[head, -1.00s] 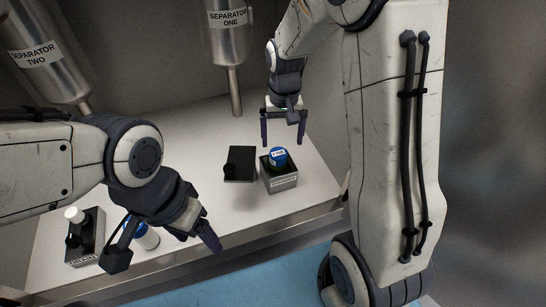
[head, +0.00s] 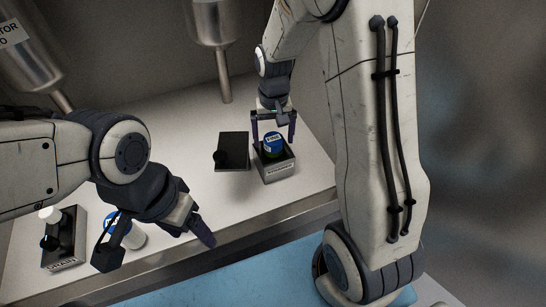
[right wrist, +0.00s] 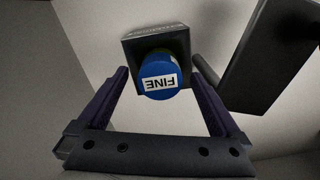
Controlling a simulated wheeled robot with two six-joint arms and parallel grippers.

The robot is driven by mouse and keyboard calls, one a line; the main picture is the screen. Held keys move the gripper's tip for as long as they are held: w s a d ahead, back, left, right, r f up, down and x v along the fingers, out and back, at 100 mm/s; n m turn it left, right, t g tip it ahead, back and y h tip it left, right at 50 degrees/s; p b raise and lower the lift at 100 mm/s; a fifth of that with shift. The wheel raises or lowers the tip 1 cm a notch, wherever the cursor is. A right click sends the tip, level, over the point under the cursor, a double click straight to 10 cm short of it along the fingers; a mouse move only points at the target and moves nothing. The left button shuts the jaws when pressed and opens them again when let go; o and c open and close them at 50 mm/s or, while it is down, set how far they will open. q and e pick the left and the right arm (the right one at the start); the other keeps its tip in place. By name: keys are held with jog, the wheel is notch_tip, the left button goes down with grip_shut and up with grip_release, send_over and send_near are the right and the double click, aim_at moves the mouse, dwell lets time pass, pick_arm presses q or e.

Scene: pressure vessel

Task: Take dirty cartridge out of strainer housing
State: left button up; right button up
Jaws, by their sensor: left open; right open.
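The dirty cartridge (head: 272,144), with a blue cap and a label, stands upright in the open grey strainer housing (head: 279,171) on the bench. In the right wrist view its blue top reads FINE (right wrist: 160,78), inside the dark housing (right wrist: 140,42). My right gripper (head: 273,136) is open, its fingers on either side of the cap, apart from it in the wrist view. My left gripper (head: 165,249) is open and empty over the bench's front left. A second blue-labelled cartridge (head: 131,235) stands on the bench beside it, partly hidden by the left gripper.
A dark lid with a knob (head: 233,150) lies left of the housing; it is close to the right gripper in the wrist view (right wrist: 268,50). A drain box (head: 66,250) stands front left. Steel separator vessels (head: 216,20) hang behind.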

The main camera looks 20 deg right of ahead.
notch_tip(320, 180, down, 2)
jog(key=shift+b, duration=0.3)
jog(key=shift+r, duration=0.1)
grip_shut()
